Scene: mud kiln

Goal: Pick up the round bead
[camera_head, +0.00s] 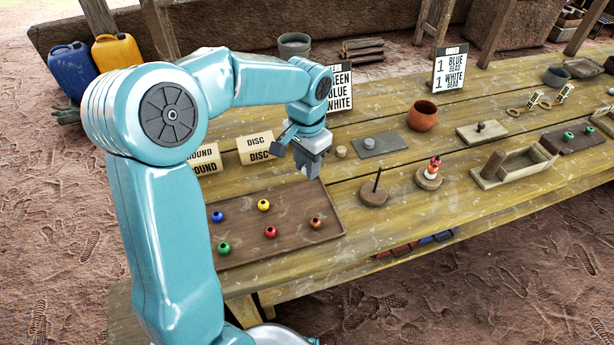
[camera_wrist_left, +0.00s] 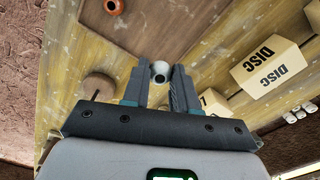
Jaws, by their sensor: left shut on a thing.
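My left gripper (camera_head: 312,172) is above the table behind the bead tray, beside the DISC box. It is shut on a small round pale bead (camera_wrist_left: 160,69), seen between the fingertips in the left wrist view (camera_wrist_left: 160,80). The fingers hide this bead in the head view. On the brown tray (camera_head: 290,243) lie a blue bead (camera_head: 217,216), a yellow bead (camera_head: 263,205), a green bead (camera_head: 224,248), a red bead (camera_head: 270,232) and a brown bead (camera_head: 315,222), apart from one another. My right gripper is not in view.
A DISC box (camera_head: 255,150) and a ROUND box (camera_head: 205,160) stand behind the tray. Right of it are an upright peg on a base (camera_head: 373,197), a second base with stacked beads (camera_head: 429,182), a clay pot (camera_head: 422,116) and an open wooden box (camera_head: 515,168).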

